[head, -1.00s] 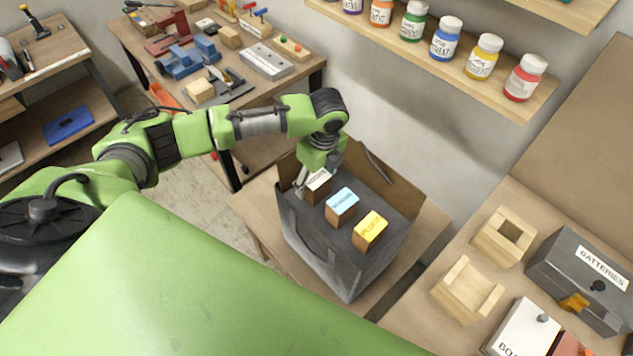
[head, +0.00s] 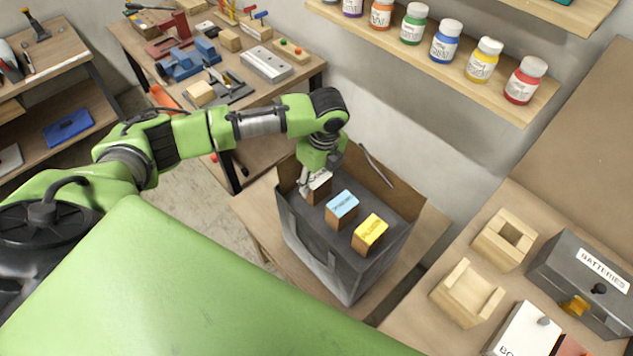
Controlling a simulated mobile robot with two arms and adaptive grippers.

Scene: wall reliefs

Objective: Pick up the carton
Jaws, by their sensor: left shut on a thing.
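Three small cartons stand in the open dark grey bag (head: 318,245): one with a white top (head: 321,181), one with a blue top (head: 342,206) and one with a yellow top (head: 370,234). My left gripper (head: 311,186) reaches down into the bag's far left corner and is shut on the white-topped carton. The gripper covers part of that carton's top. The blue and yellow cartons are apart from the gripper. My right gripper is not in view.
The bag stands on a wooden surface (head: 424,240). A shelf (head: 440,75) with several paint bottles hangs above right. Wooden blocks (head: 467,292) and a grey batteries box (head: 583,282) lie on the right table. A tool-covered workbench (head: 290,85) stands behind my arm.

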